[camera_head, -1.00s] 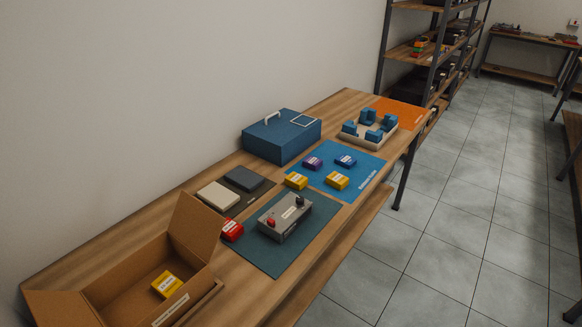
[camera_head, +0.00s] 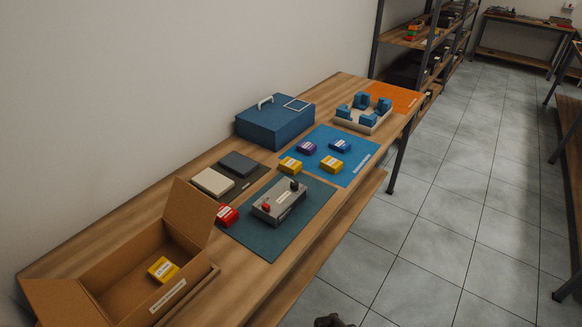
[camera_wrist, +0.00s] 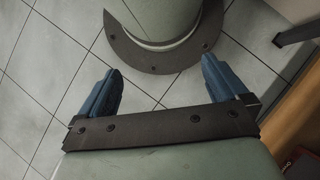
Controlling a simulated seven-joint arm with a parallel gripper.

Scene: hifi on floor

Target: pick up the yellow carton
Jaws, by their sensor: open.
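Three yellow cartons show in the head view. One yellow carton (camera_head: 163,269) lies inside an open cardboard box (camera_head: 168,303) at the near left of the table. Two more, a left yellow carton (camera_head: 290,165) and a right yellow carton (camera_head: 331,165), sit on the blue mat (camera_head: 354,170). My gripper (camera_wrist: 162,80) is open and empty in the wrist view, its two blue fingers spread above the tiled floor. No carton shows in the wrist view. A small dark shape at the bottom of the head view cannot be made out.
On the wooden table (camera_head: 150,222) stand a blue case (camera_head: 272,128), a grey device (camera_head: 280,202) on a green mat (camera_head: 262,238), a red carton (camera_head: 227,215), purple (camera_head: 306,147) and blue (camera_head: 340,145) cartons, and a fixture (camera_head: 364,119). Tiled floor (camera_head: 440,230) lies open at right.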

